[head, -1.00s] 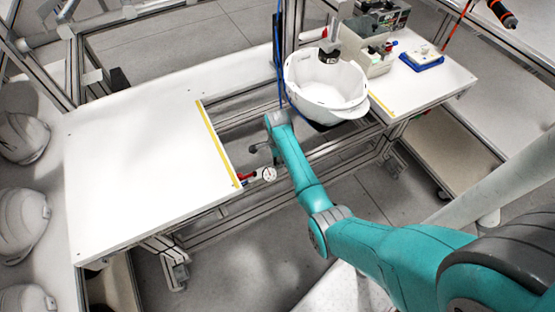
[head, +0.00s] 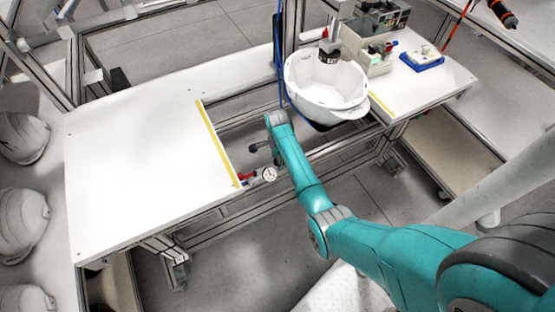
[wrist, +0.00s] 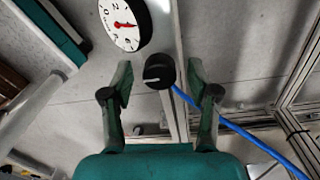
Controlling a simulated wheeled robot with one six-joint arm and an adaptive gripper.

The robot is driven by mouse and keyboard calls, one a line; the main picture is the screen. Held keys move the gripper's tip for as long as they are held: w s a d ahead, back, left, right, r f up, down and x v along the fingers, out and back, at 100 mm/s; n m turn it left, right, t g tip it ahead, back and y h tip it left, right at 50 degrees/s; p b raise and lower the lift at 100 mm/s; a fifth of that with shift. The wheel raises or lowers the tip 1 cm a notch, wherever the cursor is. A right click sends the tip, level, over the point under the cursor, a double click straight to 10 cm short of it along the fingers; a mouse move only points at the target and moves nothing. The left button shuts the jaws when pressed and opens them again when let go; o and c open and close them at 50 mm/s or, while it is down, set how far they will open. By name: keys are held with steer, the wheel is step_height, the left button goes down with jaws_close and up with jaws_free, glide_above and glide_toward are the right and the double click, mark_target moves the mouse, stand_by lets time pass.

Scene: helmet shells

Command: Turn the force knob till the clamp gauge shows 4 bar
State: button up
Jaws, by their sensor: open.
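The black force knob (wrist: 158,70) is in the middle of the wrist view. My gripper (wrist: 160,80) is open, with one finger on each side of the knob and a visible gap to it on both sides. The clamp gauge (wrist: 125,24) is at the upper left of that view, a white round dial with a red needle. The dial appears turned, and the needle points to the right side of the picture; I cannot read its exact value. The gauge also shows small in the head view (head: 269,174), beside the end of my arm.
A blue hose (wrist: 235,130) runs from near the knob to the lower right. A white helmet shell (head: 325,90) sits under a clamp head (head: 329,52). The left white tabletop (head: 140,160) is clear. A red lever (head: 246,177) is left of the gauge.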

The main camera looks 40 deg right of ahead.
step_height(320, 180, up, 7)
steer(key=shift+w+r, duration=0.1)
steer(key=shift+r, duration=0.1)
stand_by(0.8)
